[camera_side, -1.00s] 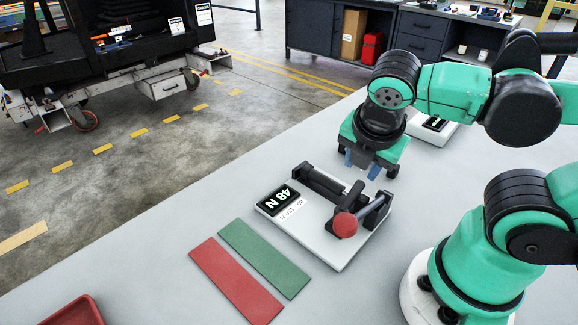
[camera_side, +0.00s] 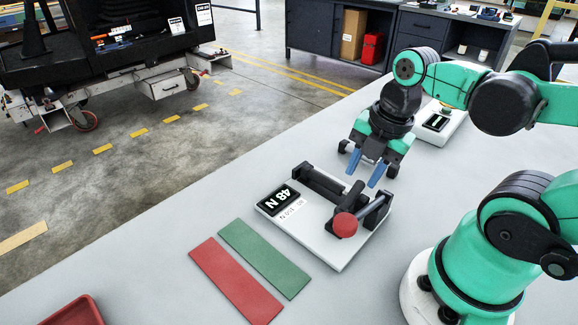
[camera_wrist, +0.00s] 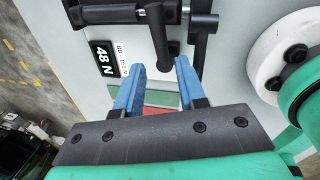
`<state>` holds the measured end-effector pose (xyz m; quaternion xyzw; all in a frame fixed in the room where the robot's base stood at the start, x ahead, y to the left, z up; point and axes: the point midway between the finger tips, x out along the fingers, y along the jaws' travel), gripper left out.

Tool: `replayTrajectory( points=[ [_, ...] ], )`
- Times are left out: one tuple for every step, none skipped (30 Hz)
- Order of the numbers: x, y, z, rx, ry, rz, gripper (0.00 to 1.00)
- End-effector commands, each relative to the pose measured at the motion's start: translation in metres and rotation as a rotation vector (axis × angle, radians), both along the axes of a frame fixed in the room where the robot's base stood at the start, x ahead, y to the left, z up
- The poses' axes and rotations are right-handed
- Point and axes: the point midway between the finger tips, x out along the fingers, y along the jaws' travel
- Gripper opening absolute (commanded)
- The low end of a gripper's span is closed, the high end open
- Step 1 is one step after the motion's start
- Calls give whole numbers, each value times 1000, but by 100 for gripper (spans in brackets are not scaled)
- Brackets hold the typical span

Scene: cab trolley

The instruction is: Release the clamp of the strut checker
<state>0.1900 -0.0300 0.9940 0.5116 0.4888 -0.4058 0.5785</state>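The strut checker (camera_side: 328,250) is a white plate on the table with a black display (camera_side: 277,199) reading 48 N. A dark strut-like bar (camera_side: 318,183) lies along its back edge. Its clamp has a black lever (camera_side: 351,196) with a red ball knob (camera_side: 345,225) at the front end, and a dark rod beside it. My gripper (camera_side: 365,172) points down above the back of the checker, its blue fingers apart and empty. In the wrist view the fingers (camera_wrist: 160,66) are open below a black lever-like part (camera_wrist: 159,32); I cannot clearly make out the knob there.
A red mat (camera_side: 235,280) and a green mat (camera_side: 264,257) lie left of the checker. A red tray (camera_side: 75,312) is at the front left. A white device (camera_side: 438,124) stands behind my gripper. The table around the mats is clear.

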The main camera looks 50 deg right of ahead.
Motion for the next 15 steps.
replayTrajectory(
  points=[
    [0, 0, -2, 0, 0, 0, 35],
    [0, 0, -3, 0, 0, 0, 35],
    [0, 0, -5, -1, 0, 0, 35],
    [1, 0, -6, -1, 0, 0, 35],
    [1, 0, -7, -1, 1, 0, 35],
    [2, 0, -9, -1, 1, 1, 35],
    [2, 0, -12, -1, 1, 1, 35],
    [3, 0, -14, -1, 1, 1, 35],
    [4, 0, -17, -1, 1, 1, 35],
    [4, 0, -20, -1, 1, 1, 35],
    [5, 1, -23, -1, 1, 1, 35],
    [5, 1, -27, -1, 1, 1, 35],
    [5, 1, -30, -1, 1, 1, 35],
    [6, 1, -33, -1, 1, 1, 35],
    [7, 1, -36, -1, 1, 1, 35]
  ],
)
